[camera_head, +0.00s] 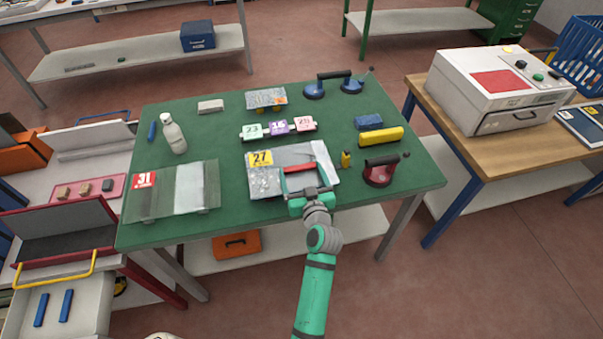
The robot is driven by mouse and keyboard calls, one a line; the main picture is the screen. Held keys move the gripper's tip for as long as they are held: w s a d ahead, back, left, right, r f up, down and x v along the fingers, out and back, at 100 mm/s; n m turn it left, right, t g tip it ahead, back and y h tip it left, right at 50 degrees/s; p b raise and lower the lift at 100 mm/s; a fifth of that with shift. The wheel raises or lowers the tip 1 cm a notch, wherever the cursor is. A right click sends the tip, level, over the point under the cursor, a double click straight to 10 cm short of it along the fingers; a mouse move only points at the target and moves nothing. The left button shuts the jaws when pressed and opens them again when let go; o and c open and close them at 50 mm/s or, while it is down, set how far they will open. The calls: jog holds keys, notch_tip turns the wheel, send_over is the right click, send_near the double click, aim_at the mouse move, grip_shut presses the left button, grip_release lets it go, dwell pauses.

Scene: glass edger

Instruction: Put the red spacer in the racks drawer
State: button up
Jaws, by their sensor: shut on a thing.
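The red spacer (300,167) is a short red bar over the glass sheet with the yellow 27 label (261,158), near the front of the green table. My gripper (309,189) reaches in from the front and is shut on the spacer. I cannot tell whether the spacer touches the glass. An open pale drawer (92,318) at the lower left holds two blue bars and is partly cut off by the frame. No racks label is readable.
On the green table (225,98) stand a white bottle (173,134), glass labelled 31 (168,194), numbered blocks (278,126), a yellow block (381,137) and a red suction cup (380,172). A wooden table with a white machine (497,85) is right. Floor at front is clear.

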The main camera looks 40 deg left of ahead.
jog(key=shift+f, duration=0.15)
jog(key=o, duration=0.9)
jog(key=shift+v, duration=5.4)
jog(key=shift+d+f, duration=0.1)
jog(key=shift+d, duration=0.05)
